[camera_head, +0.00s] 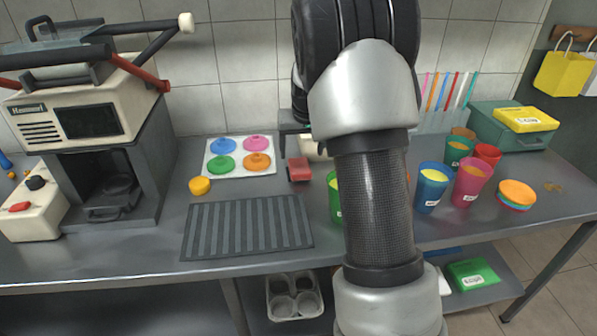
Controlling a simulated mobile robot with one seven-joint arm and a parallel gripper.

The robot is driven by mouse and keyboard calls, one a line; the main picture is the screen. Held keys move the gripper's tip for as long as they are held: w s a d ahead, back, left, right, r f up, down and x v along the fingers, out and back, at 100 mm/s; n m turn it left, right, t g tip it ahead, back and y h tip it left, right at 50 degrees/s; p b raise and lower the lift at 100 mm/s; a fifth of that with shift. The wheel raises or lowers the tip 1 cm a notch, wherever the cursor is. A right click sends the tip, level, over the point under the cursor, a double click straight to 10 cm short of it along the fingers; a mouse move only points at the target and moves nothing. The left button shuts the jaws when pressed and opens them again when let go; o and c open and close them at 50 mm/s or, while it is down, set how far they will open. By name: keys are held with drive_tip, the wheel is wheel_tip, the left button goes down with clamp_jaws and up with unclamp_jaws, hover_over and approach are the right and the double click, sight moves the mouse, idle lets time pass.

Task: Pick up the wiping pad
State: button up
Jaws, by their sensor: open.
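I cannot tell for certain which thing is the wiping pad. A flat yellow block with a white label (525,119) lies on a teal box at the back right of the counter. A green block with a white label (472,274) lies on the lower shelf at right. A small red block (298,169) sits at the middle of the counter, just left of my arm. My arm crosses the middle of the view and hides part of the counter. I do not see my gripper's fingers.
A press machine (85,115) stands at left. A ribbed dark mat (247,226) lies on the grey counter (130,251), with a tray of coloured lids (240,143) behind it. Several cups, including a pink cup (470,184), stand right of my arm beside stacked round lids (516,194).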

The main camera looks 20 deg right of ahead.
sight(300, 166)
drive_tip(key=b+x, duration=0.1)
drive_tip(key=x, duration=0.7)
drive_tip(key=shift+w+f+b, duration=0.1)
drive_tip(key=shift+f+b, duration=0.2)
drive_tip(key=shift+b, duration=0.05)
drive_tip(key=c, duration=1.5)
drive_tip(key=shift+r, duration=0.15)
wheel_tip(300, 166, up, 4)
drive_tip(key=shift+f+p, duration=0.2)
drive_tip(key=shift+p, duration=0.45)
drive_tip(key=s+a, duration=0.3)
drive_tip(key=a, duration=0.1)
drive_tip(key=s+a+p, duration=0.1)
drive_tip(key=s+a, duration=0.3)
drive_tip(key=a, duration=0.1)
drive_tip(key=s+a, duration=0.4)
drive_tip(key=a, duration=0.1)
drive_tip(key=shift+s+f, duration=0.15)
drive_tip(key=shift+s, duration=0.05)
